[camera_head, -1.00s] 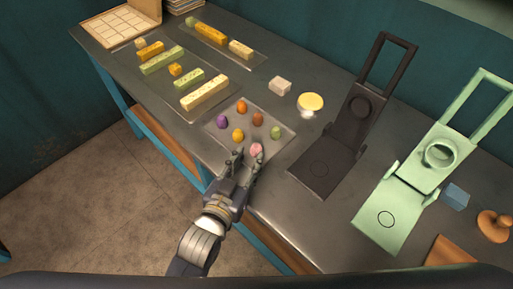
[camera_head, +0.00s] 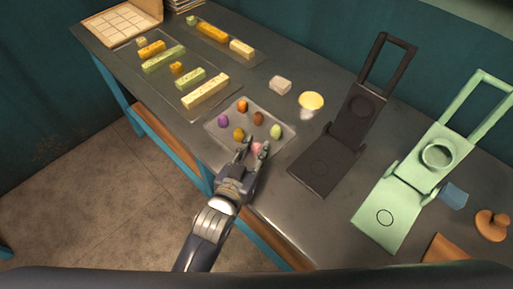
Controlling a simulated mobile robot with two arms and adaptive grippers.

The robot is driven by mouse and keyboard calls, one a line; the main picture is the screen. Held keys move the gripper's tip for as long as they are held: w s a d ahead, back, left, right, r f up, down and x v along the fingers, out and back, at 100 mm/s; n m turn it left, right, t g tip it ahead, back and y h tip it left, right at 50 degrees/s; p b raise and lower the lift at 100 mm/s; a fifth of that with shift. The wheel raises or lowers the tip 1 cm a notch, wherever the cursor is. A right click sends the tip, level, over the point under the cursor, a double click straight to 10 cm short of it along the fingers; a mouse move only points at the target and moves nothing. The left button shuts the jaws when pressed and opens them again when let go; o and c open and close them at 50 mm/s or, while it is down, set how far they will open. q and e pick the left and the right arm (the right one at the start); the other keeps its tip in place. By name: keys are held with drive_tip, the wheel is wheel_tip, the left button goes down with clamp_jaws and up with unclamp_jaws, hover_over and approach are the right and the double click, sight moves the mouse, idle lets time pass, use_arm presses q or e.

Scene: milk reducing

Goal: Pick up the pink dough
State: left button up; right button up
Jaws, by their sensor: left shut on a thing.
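The pink dough (camera_head: 257,147) is a small ball at the front right part of a clear tray (camera_head: 217,138). My left gripper (camera_head: 254,150) reaches in from the front and is shut on the pink dough, with its fingers on either side and hiding part of it. Whether the dough is lifted off the tray cannot be told. My right gripper is not in view.
Other dough balls share the tray: purple (camera_head: 223,121), orange (camera_head: 242,106), brown (camera_head: 258,118), yellow (camera_head: 239,134) and green (camera_head: 276,131). A dark press (camera_head: 322,165) and a green press (camera_head: 385,216) stand to the right. Trays of coloured bars lie at the back left.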

use_arm(q)
drive_tip(key=shift+r, duration=0.1)
drive_tip(key=shift+r, duration=0.25)
drive_tip(key=r, duration=0.2)
drive_tip(key=shift+s+a+r, duration=0.15)
drive_tip(key=shift+s+r, duration=0.2)
drive_tip(key=f+b+v, duration=0.1)
drive_tip(key=b+v, duration=0.2)
drive_tip(key=v, duration=1.2)
drive_tip(key=shift+a, duration=0.3)
drive_tip(key=w+a+r+n+y, duration=0.2)
drive_tip(key=w+a+y, duration=0.1)
drive_tip(key=w+a, duration=0.2)
drive_tip(key=w+a+r+n+t+y, duration=0.1)
drive_tip(key=w+a+r+n+y, duration=0.1)
drive_tip(key=w+a, duration=0.4)
drive_tip(key=shift+w+a+r+y, duration=0.25)
drive_tip(key=shift+a+r+y, duration=0.25)
drive_tip(key=shift+a, duration=0.4)
